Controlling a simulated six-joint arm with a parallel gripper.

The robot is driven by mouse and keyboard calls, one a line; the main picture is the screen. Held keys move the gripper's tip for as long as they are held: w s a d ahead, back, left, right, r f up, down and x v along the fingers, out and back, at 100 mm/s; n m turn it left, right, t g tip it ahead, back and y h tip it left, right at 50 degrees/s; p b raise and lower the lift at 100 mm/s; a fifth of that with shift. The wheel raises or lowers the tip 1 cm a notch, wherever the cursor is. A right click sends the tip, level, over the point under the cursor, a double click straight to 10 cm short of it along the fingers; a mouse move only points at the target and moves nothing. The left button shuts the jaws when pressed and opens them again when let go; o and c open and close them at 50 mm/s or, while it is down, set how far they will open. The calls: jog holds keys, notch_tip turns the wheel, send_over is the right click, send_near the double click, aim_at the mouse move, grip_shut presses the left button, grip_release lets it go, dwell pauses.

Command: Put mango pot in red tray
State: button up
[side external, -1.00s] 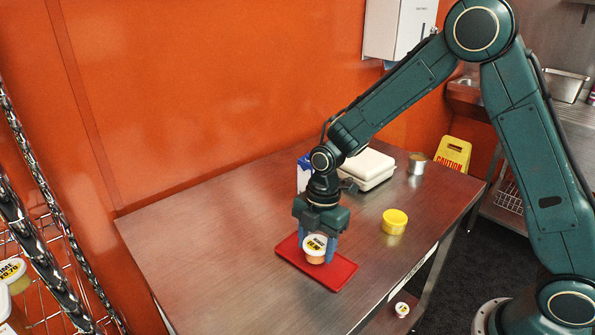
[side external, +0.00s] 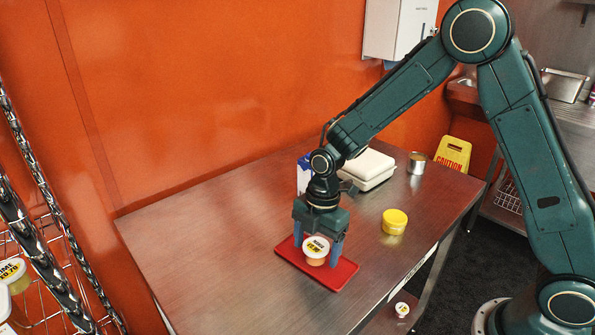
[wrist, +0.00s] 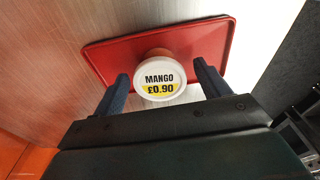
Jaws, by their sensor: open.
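The mango pot (side external: 316,250) is a small tub with an orange-tinted body and a white lid marked "MANGO £0.90". The red tray shows in the wrist view (wrist: 110,50) behind and around the pot. My gripper (side external: 318,252) is low over the tray with its blue fingers apart, one on each side of the pot. In the wrist view my gripper (wrist: 161,82) shows gaps between both fingers and the pot.
A yellow-lidded tub (side external: 395,221) stands right of the tray. Behind are a white clamshell box (side external: 368,168), a blue and white carton (side external: 304,173) and a metal tin (side external: 417,163). The steel table (side external: 220,240) is clear at left and front.

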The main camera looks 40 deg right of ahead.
aim_at(322, 242)
notch_tip(322, 242, up, 12)
jog(key=d, duration=0.1)
jog(key=shift+d, duration=0.2)
dwell(0.4)
jog(key=shift+r, duration=0.15)
dwell(0.4)
jog(key=s+d+r+m+t, duration=0.3)
jog(key=s+d+r+m, duration=0.1)
jog(key=s+r+m, duration=0.55)
jog(key=s+d+r+m+t+h, duration=0.1)
jog(key=s+d+m+t, duration=0.1)
jog(key=s+m, duration=0.8)
jog(key=s+d, duration=0.1)
jog(key=s, duration=0.2)
jog(key=shift+d+t, duration=0.25)
jog(key=shift+t, duration=0.15)
